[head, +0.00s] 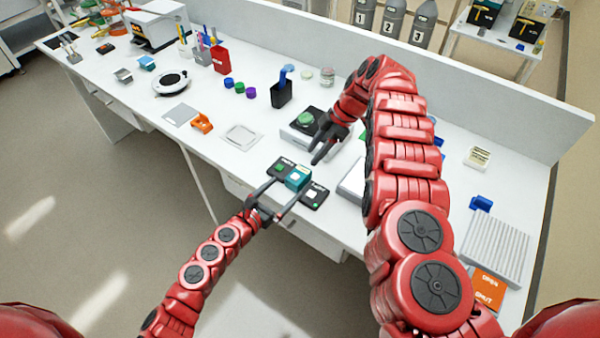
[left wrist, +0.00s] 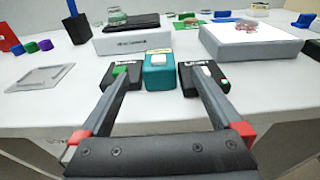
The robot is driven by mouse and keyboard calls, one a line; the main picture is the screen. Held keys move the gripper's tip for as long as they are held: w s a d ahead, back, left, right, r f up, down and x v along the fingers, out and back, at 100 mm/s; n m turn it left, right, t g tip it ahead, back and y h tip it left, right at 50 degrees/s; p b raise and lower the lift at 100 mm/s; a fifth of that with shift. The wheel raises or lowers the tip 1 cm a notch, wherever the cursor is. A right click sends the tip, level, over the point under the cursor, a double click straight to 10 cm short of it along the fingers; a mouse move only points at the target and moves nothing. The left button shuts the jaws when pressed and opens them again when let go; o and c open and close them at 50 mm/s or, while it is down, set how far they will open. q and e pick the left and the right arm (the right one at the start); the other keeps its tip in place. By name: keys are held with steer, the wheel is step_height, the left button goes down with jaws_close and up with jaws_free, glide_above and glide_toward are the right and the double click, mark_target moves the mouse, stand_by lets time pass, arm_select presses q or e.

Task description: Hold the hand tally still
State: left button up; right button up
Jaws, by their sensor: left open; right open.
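The hand tally appears to be the small teal block with a pale top (head: 298,178), standing near the table's front edge between two black blocks. It also shows in the left wrist view (left wrist: 159,74). My left gripper (head: 284,190) is open in front of it. In the left wrist view its fingers (left wrist: 160,90) reach toward either side of the teal block, with nothing held; whether they touch the black blocks I cannot tell. My right gripper (head: 316,153) is open and empty, behind the teal block, pointing down toward the table.
The black block with a green button (head: 279,168) and the one with a white button (head: 315,196) flank the teal block closely.

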mark_target(302, 169)
arm_select(q)
steer(key=x, duration=0.9)
steer(key=shift+w+d, duration=0.15)
steer(key=shift+w, duration=0.2)
steer(key=shift+w+d+f, duration=0.15)
steer(key=shift+w, duration=0.15)
steer(key=shift+w+d, duration=0.35)
steer(key=shift+d, duration=0.05)
steer(key=c, duration=1.5)
steer(key=shift+f, duration=0.1)
